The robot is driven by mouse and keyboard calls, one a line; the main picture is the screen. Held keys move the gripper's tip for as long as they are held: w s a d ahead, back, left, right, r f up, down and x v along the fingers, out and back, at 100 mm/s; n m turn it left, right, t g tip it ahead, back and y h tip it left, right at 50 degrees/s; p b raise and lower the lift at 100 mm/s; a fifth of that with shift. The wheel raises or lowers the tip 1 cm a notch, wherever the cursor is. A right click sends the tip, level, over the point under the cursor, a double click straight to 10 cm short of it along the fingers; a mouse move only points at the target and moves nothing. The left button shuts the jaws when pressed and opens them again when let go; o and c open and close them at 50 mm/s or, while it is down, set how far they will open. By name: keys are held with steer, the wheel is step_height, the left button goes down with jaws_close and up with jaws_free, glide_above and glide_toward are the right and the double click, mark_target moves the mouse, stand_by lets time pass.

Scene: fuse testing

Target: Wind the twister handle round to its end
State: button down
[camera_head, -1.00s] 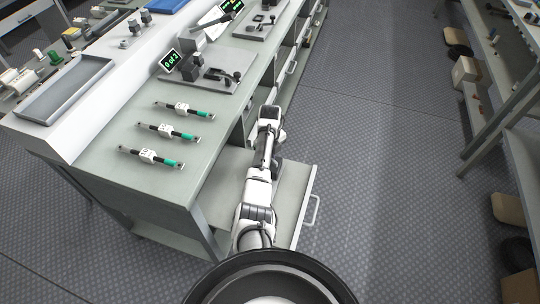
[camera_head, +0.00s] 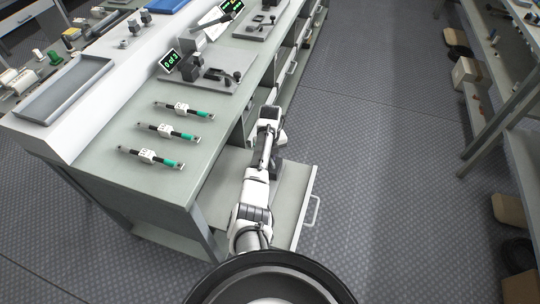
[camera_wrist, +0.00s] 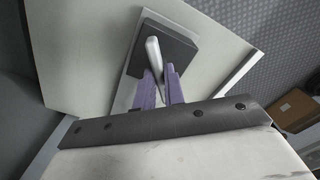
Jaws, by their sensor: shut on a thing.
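The twister handle (camera_wrist: 153,52) is a slim white bar, seen in the wrist view standing out from a dark square block (camera_wrist: 178,48). The block sits on a pale panel. My gripper (camera_wrist: 160,76) has its two purple fingers on either side of the handle's near end and is shut on it.
The bench top (camera_head: 205,145) holds several fuses with green ends and a device with a small display (camera_head: 171,60). An open drawer (camera_head: 295,190) juts out below my arm. The aisle floor (camera_head: 370,150) to the right is clear.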

steer(key=shift+r, duration=0.1)
steer(key=c, duration=1.5)
jaws_free()
step_height(320, 180, up, 14)
steer(key=shift+f+b, duration=0.1)
steer(key=shift+b, duration=1.1)
